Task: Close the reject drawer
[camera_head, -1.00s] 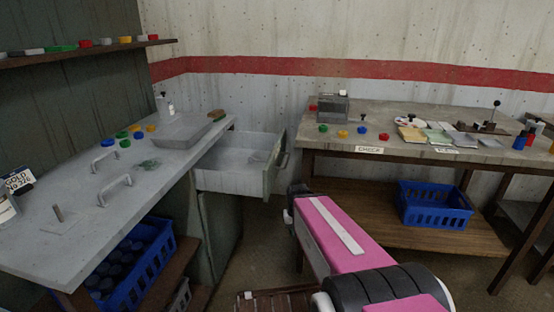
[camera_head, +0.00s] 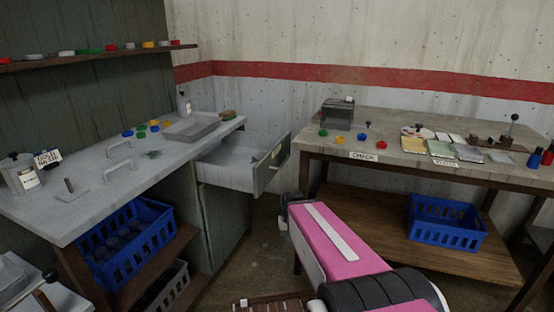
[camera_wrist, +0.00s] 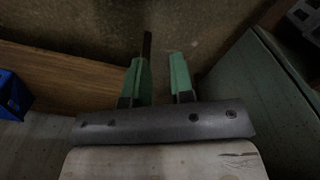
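The reject drawer (camera_head: 228,172) is pulled out from under the left bench, near the corner. It is a grey-white tray with a greenish front panel (camera_head: 271,165) that has a handle on its outer face. The inside looks mostly empty. In the wrist view my gripper (camera_wrist: 161,75) shows two green fingers held apart with nothing between them. It points down toward the floor. In the head view my pink arm reaches forward, in front and to the right of the drawer. My fingers are hidden there, and no contact with the drawer shows.
The left bench (camera_head: 120,190) carries handles, a tray and coloured caps. The right bench (camera_head: 400,165) holds more caps, cards and a CHECK label. A blue crate (camera_head: 446,222) sits on its lower shelf (camera_head: 385,225). Floor shows between the benches.

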